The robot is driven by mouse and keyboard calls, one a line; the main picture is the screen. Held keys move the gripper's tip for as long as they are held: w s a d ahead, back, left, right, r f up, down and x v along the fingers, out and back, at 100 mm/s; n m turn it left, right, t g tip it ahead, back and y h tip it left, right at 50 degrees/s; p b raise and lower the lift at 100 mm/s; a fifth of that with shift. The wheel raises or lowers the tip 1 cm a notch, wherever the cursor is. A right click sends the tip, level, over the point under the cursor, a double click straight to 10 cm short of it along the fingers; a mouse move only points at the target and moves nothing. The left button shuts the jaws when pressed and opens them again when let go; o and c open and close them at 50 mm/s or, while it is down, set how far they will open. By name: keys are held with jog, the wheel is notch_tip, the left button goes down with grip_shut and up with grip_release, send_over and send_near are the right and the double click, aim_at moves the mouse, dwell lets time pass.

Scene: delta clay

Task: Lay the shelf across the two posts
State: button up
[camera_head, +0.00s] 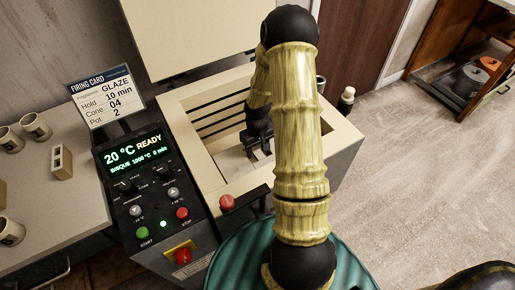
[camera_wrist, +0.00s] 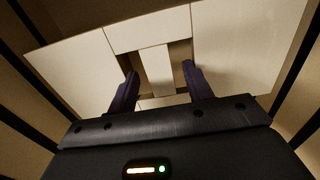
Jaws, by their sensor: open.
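My gripper (camera_head: 262,150) reaches down into the open kiln (camera_head: 178,100), partly hidden behind my arm. In the wrist view my gripper (camera_wrist: 159,72) has its two dark fingers spread apart. A narrow pale strip (camera_wrist: 156,66) shows between the fingers, with a dark gap on each side. Nothing is clearly gripped. Flat pale surfaces lie around it: a wide one at left (camera_wrist: 75,70), a small one at the top (camera_wrist: 137,34) and a wide one at right (camera_wrist: 235,45). I cannot tell which of these is the shelf or a post.
The kiln's walls close in around my gripper. Its control panel (camera_head: 142,185) reads 20 °C READY. A red knob (camera_head: 228,202) is at the front rim. A counter (camera_head: 60,205) with mugs and a small block (camera_head: 62,162) stands at left.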

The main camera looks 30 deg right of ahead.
aim_at(258, 151)
notch_tip(258, 151, up, 13)
jog(key=p, duration=0.2)
jog(key=shift+f, duration=0.1)
dwell(0.5)
jog(key=s+a+r+t, duration=0.2)
jog(key=s+a+r, duration=0.8)
jog(key=s+a, duration=0.2)
jog(key=shift+s+a+r+t, duration=0.3)
jog(key=shift+a, duration=0.5)
jog(key=c, duration=0.3)
jog(key=shift+w, duration=0.2)
